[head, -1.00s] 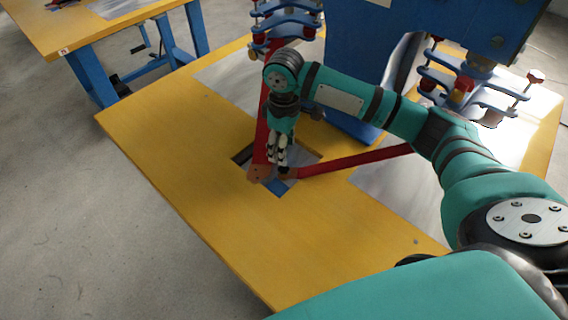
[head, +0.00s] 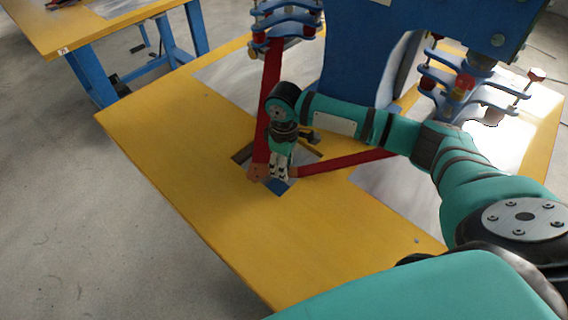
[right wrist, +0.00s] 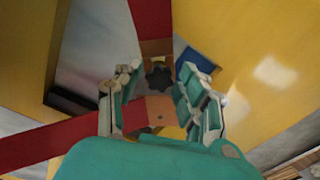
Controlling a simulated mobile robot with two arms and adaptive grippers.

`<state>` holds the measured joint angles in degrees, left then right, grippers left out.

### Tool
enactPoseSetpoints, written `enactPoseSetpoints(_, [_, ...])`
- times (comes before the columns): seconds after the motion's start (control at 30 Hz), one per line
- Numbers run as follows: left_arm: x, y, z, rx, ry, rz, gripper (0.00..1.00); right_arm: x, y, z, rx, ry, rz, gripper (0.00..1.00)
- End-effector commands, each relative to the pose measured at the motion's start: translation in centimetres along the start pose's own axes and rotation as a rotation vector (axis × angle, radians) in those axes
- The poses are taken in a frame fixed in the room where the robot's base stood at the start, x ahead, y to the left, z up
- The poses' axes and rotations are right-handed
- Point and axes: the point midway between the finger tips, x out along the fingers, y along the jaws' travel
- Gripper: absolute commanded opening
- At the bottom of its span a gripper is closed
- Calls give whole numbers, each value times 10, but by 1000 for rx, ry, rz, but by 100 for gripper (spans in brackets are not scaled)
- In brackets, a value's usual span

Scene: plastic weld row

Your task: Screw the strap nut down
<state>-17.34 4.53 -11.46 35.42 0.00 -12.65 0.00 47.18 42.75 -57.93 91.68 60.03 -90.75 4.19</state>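The strap nut (right wrist: 158,78) is a dark, lobed knob. In the right wrist view it sits at the copper-coloured ends (right wrist: 149,113) of the red straps. My right gripper (right wrist: 157,70) is open, with one finger on each side of the nut and a visible gap to it. In the head view my right gripper (head: 279,172) points down at the strap joint and hides the nut. One red strap (head: 271,90) rises to the blue machine; the other red strap (head: 345,161) runs right. My left gripper is not in view.
The straps meet over a cut-out with a blue part (head: 280,187) in the yellow table (head: 200,150). The blue machine (head: 350,70) with its blue clamp arms (head: 470,90) stands behind. The table's left and front part is bare. Another yellow table (head: 60,35) stands at the upper left.

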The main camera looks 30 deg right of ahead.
Motion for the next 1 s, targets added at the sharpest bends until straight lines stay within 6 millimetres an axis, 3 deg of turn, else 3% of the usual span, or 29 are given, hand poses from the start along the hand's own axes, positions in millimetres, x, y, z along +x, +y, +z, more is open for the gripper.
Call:
enactPoseSetpoints(0.03, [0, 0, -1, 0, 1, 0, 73, 0, 0, 0, 0, 0, 0, 31])
enactPoseSetpoints(0.27, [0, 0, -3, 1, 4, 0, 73, 0, 0, 0, 0, 0, 0, 1])
enactPoseSetpoints(0.43, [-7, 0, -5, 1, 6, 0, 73, -3, 0, 0, 24, -1, -1, 0])
enactPoseSetpoints(1.0, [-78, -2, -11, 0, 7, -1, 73, -6, -1, 0, 460, -2, -1, 0])
